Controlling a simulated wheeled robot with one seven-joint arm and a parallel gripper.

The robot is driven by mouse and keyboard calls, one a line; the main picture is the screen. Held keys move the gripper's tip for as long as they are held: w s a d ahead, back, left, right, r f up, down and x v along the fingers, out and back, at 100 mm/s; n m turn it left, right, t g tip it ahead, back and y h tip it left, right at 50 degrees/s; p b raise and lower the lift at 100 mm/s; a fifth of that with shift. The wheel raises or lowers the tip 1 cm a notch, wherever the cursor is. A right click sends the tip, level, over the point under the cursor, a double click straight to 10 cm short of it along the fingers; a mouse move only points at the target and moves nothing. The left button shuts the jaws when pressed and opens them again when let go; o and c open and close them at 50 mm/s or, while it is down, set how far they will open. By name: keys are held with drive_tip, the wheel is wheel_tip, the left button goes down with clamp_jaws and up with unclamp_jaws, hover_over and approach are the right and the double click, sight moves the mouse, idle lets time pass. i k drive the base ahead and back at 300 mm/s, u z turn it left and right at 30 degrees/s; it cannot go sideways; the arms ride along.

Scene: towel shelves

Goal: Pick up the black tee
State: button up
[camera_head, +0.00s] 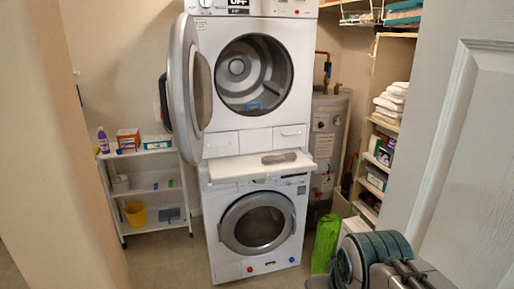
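No clearly black tee can be made out. A small dark grey, flat item (280,158) lies on the white pull-out shelf (232,169) between the two stacked machines; it may be folded cloth, but it is too small to tell. A small blue thing (254,105) shows at the lower rim of the open upper drum. Part of my arm shows at the lower right, well apart from the shelf. My gripper's fingers do not show.
The upper machine's round door (190,85) hangs open to the left. A low white rack (150,190) stands at left. Shelves with folded white towels (391,103) stand at right, behind a white door (465,150). A green bag (325,243) stands on the floor.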

sight(291, 156)
drive_tip(key=i, duration=2.75)
drive_tip(key=u, duration=0.4)
